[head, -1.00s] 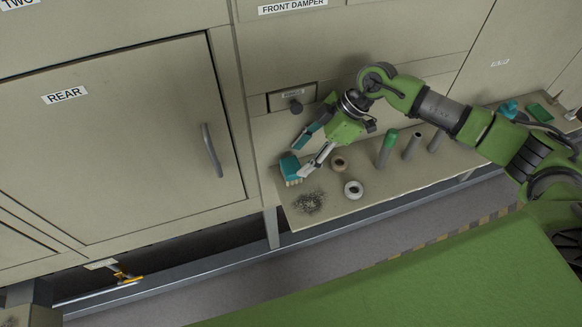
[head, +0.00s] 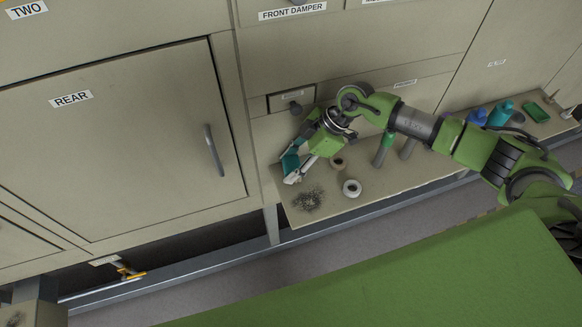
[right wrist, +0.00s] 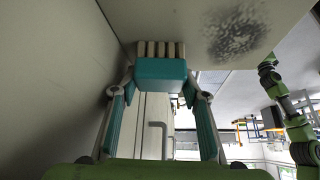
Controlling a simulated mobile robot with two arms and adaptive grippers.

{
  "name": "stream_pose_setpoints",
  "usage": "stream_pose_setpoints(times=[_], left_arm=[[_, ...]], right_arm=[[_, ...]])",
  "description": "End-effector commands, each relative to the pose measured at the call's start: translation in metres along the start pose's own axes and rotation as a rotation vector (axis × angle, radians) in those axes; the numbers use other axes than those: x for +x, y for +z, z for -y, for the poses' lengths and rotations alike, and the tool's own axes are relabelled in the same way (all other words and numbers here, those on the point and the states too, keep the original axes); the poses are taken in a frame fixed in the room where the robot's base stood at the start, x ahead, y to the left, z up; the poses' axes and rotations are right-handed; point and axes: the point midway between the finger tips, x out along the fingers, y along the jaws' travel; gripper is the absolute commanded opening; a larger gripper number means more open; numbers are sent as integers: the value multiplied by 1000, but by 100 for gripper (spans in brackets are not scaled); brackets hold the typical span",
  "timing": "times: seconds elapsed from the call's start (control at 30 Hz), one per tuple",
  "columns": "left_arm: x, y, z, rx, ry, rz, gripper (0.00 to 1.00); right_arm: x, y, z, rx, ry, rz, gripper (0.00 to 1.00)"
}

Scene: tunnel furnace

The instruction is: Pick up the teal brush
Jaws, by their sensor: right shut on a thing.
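The teal brush (head: 290,163) is at the left end of the shelf, beside the furnace wall. In the right wrist view the brush (right wrist: 161,70) has a teal block and pale bristles, with the bristles against the shelf surface. My right gripper (head: 294,168) has its fingers on both sides of the brush. In the right wrist view the fingertips of the right gripper (right wrist: 161,80) press against the block's sides. My left gripper is not in view.
A dark soot patch (head: 308,199) lies just in front of the brush. A white ring (head: 352,187), a brown ring (head: 337,164) and a green-topped cylinder (head: 384,148) stand to the right. Blue and teal items (head: 500,113) sit farther right. The REAR door handle (head: 214,150) is to the left.

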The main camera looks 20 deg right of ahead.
Motion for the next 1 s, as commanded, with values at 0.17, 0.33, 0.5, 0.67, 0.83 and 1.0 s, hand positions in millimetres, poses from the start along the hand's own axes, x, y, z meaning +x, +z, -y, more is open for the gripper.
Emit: stream_pose_setpoints(times=[0.17,0.33,0.5,0.67,0.83,1.0], left_arm=[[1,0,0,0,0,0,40],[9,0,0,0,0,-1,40],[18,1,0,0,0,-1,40],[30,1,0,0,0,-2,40],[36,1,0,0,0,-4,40],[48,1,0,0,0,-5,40]], right_arm=[[0,0,0,-1,0,0,18],[-4,-2,3,-2,1,-1,18],[-28,-18,2,-4,5,-2,18],[-59,-37,2,-5,6,-2,18],[-61,-30,33,-1,-1,2,18],[-64,-23,71,-2,-1,3,18]])
